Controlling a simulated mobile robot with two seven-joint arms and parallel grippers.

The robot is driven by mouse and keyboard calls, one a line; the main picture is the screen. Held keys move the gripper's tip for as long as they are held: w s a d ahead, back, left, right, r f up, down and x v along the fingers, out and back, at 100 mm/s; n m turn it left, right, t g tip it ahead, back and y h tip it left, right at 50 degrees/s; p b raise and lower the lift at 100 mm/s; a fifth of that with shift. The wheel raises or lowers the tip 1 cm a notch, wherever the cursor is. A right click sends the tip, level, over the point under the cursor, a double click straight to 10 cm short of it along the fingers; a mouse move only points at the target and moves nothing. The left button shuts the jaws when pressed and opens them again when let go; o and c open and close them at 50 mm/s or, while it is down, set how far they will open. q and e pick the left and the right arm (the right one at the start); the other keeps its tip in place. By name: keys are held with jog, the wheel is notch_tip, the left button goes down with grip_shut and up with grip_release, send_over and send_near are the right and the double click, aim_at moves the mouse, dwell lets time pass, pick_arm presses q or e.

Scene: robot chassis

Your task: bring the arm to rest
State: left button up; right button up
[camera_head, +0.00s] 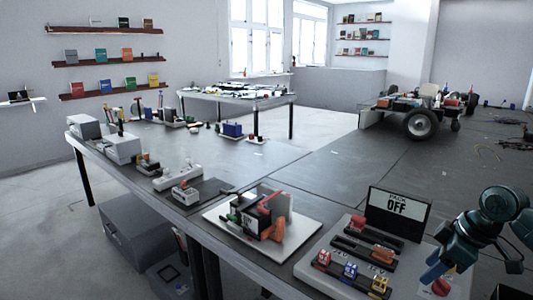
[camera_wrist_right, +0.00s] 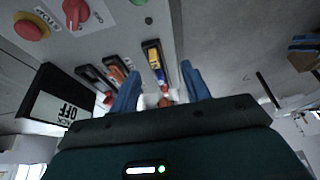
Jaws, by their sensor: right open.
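My right gripper (camera_head: 432,272) is at the right edge of the head view, over the right side of a grey control panel (camera_head: 335,284). Its blue fingers are apart in the right wrist view (camera_wrist_right: 160,88). Small red and white parts show between and beyond the fingers there; I see nothing clearly gripped, and contact with the panel cannot be told. The panel bears a screen reading "PACK OFF" (camera_head: 398,210), which also shows in the right wrist view (camera_wrist_right: 58,108). My left gripper is not in view.
The panel holds red, blue and yellow switches (camera_head: 350,271), an orange handle (camera_head: 382,254) and a red button (camera_head: 440,287). A white board with a device (camera_head: 232,238) lies left of it. A wheeled chassis (camera_head: 421,124) stands farther back.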

jog(key=s+a+f+m+t+y+p, duration=0.1)
jog(key=s+a+f, duration=0.2)
jog(key=a+f, duration=0.55)
jog(key=s+a+f+m+t+p, duration=0.1)
jog(key=s+a+f+t, duration=0.15)
jog(key=a+f, duration=0.6)
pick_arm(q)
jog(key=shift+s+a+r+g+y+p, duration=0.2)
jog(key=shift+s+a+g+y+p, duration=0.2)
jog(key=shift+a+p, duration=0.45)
pick_arm(e)
jog(key=s+a+f+m+t, duration=0.1)
jog(key=s+m+t, duration=0.1)
jog(key=s, duration=0.6)
jog(key=s+a+f+m+t+h, duration=0.1)
jog(key=s+a+m+t, duration=0.1)
jog(key=s, duration=0.5)
jog(key=shift+s+a+f+m, duration=0.3)
jog(key=shift+s+f+m, duration=0.1)
jog(key=shift+m, duration=0.1)
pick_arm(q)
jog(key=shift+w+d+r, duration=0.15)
